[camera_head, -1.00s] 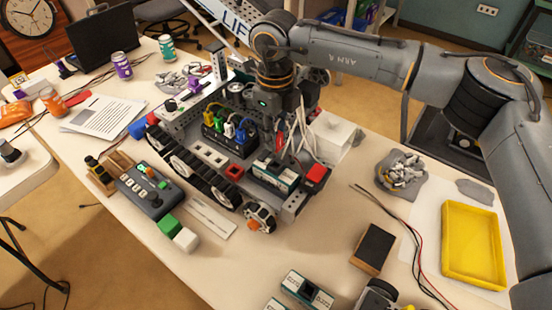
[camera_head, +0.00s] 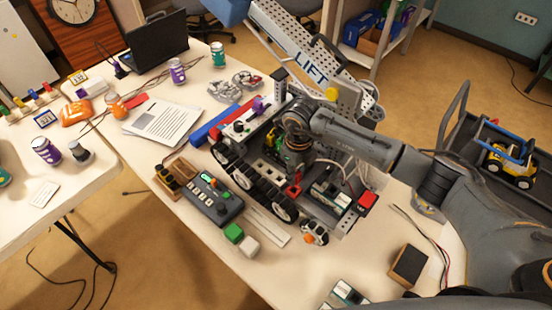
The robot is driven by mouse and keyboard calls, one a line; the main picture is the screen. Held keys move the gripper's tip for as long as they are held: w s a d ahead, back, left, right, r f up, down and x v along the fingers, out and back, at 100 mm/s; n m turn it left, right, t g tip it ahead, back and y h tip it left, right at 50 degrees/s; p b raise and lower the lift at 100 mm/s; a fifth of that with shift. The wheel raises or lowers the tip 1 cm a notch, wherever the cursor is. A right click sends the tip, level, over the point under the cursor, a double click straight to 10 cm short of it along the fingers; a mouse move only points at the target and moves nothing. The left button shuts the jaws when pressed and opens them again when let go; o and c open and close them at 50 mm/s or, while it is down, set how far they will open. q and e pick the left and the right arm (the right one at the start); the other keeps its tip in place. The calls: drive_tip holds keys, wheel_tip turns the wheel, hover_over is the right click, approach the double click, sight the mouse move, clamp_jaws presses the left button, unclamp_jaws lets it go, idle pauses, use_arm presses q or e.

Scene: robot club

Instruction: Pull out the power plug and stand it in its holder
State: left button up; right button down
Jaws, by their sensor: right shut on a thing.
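My right gripper (camera_head: 293,152) points down over the tracked robot (camera_head: 262,172) on the table. It is shut, on what looks like the power plug; my wrist hides most of the jaws and the thing in them. Green and yellow plugs (camera_head: 278,137) show just left of the jaws, in the robot's black socket block. I cannot tell which thing is the plug's holder; a small wooden block with slots (camera_head: 172,183) stands left of the robot. My left gripper is not in view.
A grey control box (camera_head: 212,198) and green and white cubes (camera_head: 238,237) stand at the robot's left front. The LIFT ramp (camera_head: 305,62) rises behind it. A black-topped wooden block (camera_head: 407,265) lies at the right.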

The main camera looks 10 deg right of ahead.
drive_tip(key=shift+f, duration=0.3)
drive_tip(key=shift+d+f+b, duration=0.1)
drive_tip(key=shift+f+b, duration=0.75)
drive_tip(key=shift+f, duration=0.25)
drive_tip(key=shift+r, duration=0.25)
use_arm(q)
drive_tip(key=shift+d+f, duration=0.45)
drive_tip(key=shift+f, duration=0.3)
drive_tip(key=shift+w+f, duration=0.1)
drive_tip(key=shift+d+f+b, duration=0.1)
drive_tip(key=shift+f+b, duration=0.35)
drive_tip(key=shift+b, duration=0.05)
use_arm(e)
drive_tip(key=shift+f, duration=0.2)
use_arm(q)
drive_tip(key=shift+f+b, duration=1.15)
use_arm(e)
drive_tip(key=shift+f, duration=0.9)
